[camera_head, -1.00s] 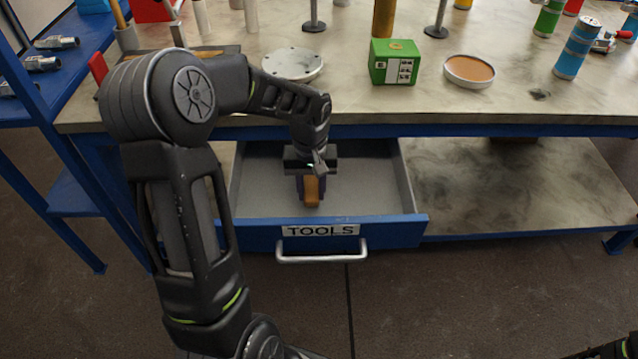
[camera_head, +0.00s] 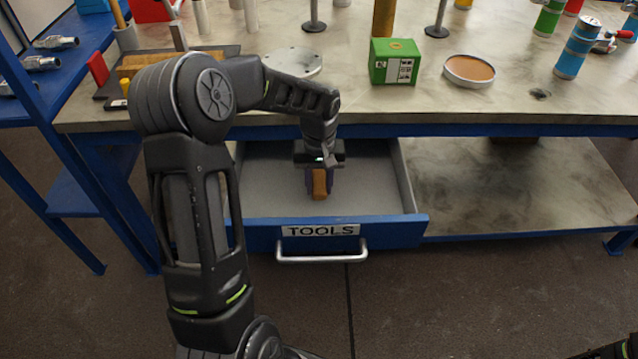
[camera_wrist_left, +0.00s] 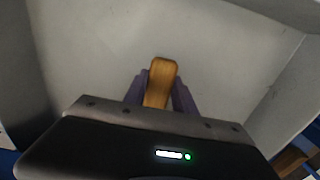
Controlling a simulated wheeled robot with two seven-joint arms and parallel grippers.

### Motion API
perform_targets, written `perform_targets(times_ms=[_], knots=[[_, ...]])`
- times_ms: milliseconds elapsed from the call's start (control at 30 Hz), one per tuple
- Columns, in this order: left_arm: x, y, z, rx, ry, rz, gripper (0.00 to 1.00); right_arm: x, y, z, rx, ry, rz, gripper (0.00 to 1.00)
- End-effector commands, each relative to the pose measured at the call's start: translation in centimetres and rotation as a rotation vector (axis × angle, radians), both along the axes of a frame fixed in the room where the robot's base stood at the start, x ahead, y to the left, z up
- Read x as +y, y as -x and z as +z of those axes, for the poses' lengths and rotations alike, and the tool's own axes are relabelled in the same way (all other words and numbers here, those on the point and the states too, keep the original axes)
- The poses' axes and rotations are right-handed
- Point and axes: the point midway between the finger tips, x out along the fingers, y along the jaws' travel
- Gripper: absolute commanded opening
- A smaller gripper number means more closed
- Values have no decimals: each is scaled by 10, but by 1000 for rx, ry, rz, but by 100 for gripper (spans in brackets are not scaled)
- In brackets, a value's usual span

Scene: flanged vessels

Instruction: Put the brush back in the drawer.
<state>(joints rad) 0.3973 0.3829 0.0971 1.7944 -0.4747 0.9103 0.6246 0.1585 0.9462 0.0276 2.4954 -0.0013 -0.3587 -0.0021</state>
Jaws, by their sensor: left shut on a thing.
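The drawer (camera_head: 250,230) stands pulled out under the table, with a blue front, a TOOLS label and a silver handle. My left gripper (camera_head: 319,180) points down over the inside of the drawer. It is shut on the brush (camera_head: 319,185), of which a tan wooden part shows below the fingers. In the left wrist view the brush (camera_wrist_left: 161,80) is between the two purple-grey fingers (camera_wrist_left: 158,98), over the pale drawer floor. The brush's bristles are hidden. I cannot tell whether the brush touches the drawer floor. My right gripper is not clearly in view.
The worktop (camera_head: 480,110) above holds a green box (camera_head: 394,62), a round tan dish (camera_head: 469,70), a flanged disc (camera_head: 292,62) and a blue can (camera_head: 577,48). The drawer is otherwise clear around the gripper. A blue shelf (camera_head: 60,80) stands at the left.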

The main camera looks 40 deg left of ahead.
Motion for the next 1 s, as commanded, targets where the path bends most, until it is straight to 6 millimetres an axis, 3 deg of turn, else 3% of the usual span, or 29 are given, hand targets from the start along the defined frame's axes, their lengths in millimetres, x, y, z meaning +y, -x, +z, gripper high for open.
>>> perform_targets(times_ms=[300, 667, 867, 1000], knots=[[0, 0, -1, 1, 1, 0, 54, 0, 0, -1, 0, 0, 0, 58], [0, 0, 6, 0, 0, 0, 54, 0, 0, 3, 0, 0, 0, 58], [0, 0, 34, -2, 0, 1, 54, 0, 0, 8, 0, 0, 1, 58], [0, -1, 64, -3, -1, 0, 54, 0, 0, 14, 0, 0, 1, 58]])
